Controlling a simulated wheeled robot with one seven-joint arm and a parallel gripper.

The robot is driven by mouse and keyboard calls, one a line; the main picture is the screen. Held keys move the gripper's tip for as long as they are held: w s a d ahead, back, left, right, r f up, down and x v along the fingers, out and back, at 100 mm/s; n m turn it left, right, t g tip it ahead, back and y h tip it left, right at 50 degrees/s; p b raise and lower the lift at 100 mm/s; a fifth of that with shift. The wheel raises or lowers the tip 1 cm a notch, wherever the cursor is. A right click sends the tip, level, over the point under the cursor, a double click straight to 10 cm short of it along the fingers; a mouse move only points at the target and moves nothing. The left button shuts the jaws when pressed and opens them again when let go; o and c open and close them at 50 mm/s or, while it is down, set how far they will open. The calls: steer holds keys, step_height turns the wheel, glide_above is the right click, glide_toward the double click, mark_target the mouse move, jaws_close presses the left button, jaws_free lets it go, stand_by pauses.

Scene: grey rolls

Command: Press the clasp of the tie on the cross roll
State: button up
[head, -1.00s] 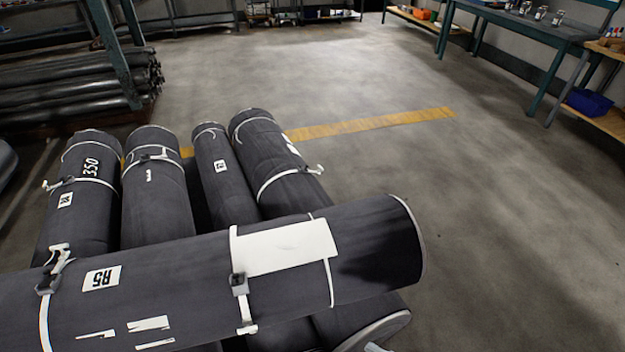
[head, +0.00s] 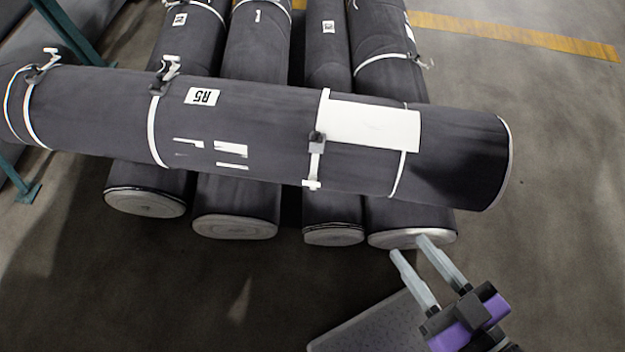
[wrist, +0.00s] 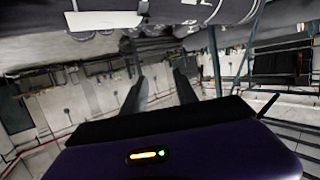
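The cross roll (head: 270,120) is a dark grey roll marked R5, lying across several grey rolls (head: 245,195). White ties go around it. One tie (head: 313,172) by the white sheet has a dark clasp (head: 317,142) on the roll's near side. Two other ties have dark clasps near the roll's top, the R5-side clasp (head: 165,75) and the far-left clasp (head: 42,67). My gripper (head: 408,247) is open and empty, below and right of the cross roll, apart from it. In the wrist view the open fingers (wrist: 160,88) show below the roll (wrist: 180,12).
The white sheet (head: 370,127) lies flat on the cross roll's right part. The lower rolls' round ends (head: 235,226) face me below it. The floor (head: 560,130) to the right is clear, with a yellow line (head: 520,37). A green post (head: 70,30) stands at the left.

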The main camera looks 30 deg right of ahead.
steer(key=shift+w+r, duration=0.1)
steer(key=shift+w, duration=0.05)
steer(key=c, duration=0.5)
steer(key=w, duration=0.2)
steer(key=w+a+t, duration=0.1)
steer(key=w, duration=0.1)
steer(key=w+a+r+n+t+y, duration=0.1)
steer(key=w, duration=0.1)
steer(key=shift+w+a+r, duration=0.1)
steer(key=shift+w, duration=0.1)
jaws_close()
steer(key=w+a+f+g+h, duration=0.1)
steer(key=w+a+f, duration=0.15)
steer(key=w, duration=0.65)
steer(key=w+a+f+g, duration=0.15)
steer(key=w+f, duration=0.25)
steer(key=w, duration=0.5)
steer(key=w+a+f+h, duration=0.1)
steer(key=w+a+f, duration=0.25)
steer(key=w, duration=0.55)
steer(key=d+f+m+g+h, duration=0.3)
steer(key=d+m+h, duration=0.3)
steer(key=d+m, duration=0.1)
steer(key=shift+s+d+f+h, duration=0.2)
steer(key=shift+d+h, duration=0.1)
steer(key=shift+d, duration=0.55)
